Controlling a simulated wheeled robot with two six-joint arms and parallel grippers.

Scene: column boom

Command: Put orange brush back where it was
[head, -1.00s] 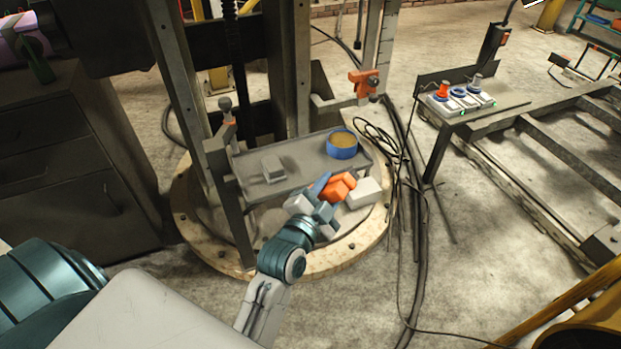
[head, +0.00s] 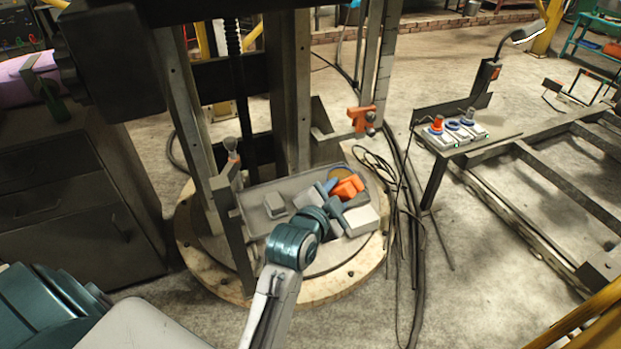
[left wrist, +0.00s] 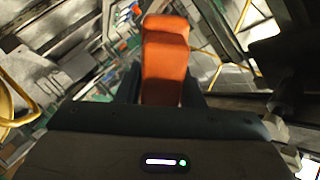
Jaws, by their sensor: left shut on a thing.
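The orange brush (head: 347,187) is held in my left gripper (head: 331,194) at the right part of the grey tray in the head view. Its orange body also shows between the fingers in the left wrist view (left wrist: 165,62). In the head view the brush covers most of the round container (head: 337,171), whose rim and tan inside show just behind it. I cannot tell whether the brush touches the tray or hangs above it. My right gripper is not in view.
The grey tray (head: 250,216) sits between the column's uprights, with a grey block (head: 275,205) on its left part. A white box (head: 362,221) is close to the gripper at front right. Black cables (head: 395,195) hang at right. A control panel (head: 455,133) stands farther right.

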